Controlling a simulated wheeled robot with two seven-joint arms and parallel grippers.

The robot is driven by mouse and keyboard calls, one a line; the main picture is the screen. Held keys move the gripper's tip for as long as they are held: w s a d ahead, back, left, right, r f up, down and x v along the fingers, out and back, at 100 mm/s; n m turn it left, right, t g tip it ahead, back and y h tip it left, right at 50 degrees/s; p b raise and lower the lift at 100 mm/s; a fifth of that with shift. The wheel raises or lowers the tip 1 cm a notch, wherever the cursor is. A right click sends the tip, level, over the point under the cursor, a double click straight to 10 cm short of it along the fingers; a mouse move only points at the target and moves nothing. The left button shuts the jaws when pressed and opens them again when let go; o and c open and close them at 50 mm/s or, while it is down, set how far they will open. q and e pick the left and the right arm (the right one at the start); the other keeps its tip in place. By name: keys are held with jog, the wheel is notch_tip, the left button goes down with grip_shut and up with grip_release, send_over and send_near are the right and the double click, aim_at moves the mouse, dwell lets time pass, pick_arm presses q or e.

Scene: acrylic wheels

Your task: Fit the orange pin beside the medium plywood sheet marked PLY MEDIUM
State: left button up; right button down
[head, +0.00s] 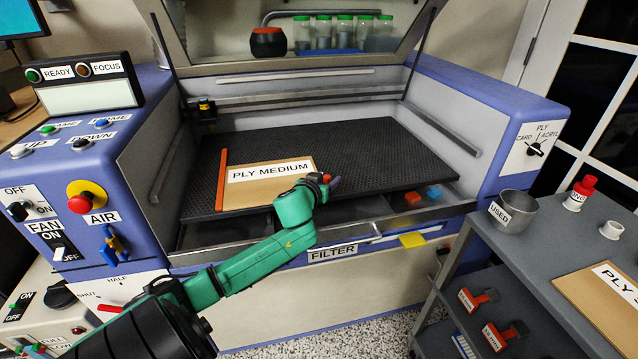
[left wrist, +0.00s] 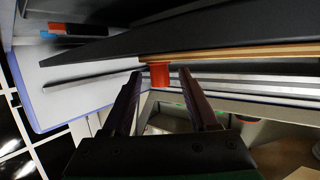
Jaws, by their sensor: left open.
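The plywood sheet marked PLY MEDIUM (head: 267,187) lies flat on the dark honeycomb bed (head: 370,145). A long orange bar (head: 222,180) runs along its left edge. My left gripper (head: 327,181) is at the sheet's right edge, near the front corner. In the left wrist view its two dark fingers (left wrist: 160,75) are apart. The orange pin (left wrist: 160,76) stands between the fingertips, against or very near the sheet's edge (left wrist: 230,54); I cannot tell whether they touch. In the head view the gripper mostly hides the pin. My right gripper is not in view.
The raised lid (head: 300,65) is above. A grey cart (head: 545,255) with a USED cup (head: 513,211) stands right. The bed's right half is clear.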

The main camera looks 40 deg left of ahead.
pick_arm(q)
jog(key=p+v, duration=0.1)
jog(key=v, duration=1.3)
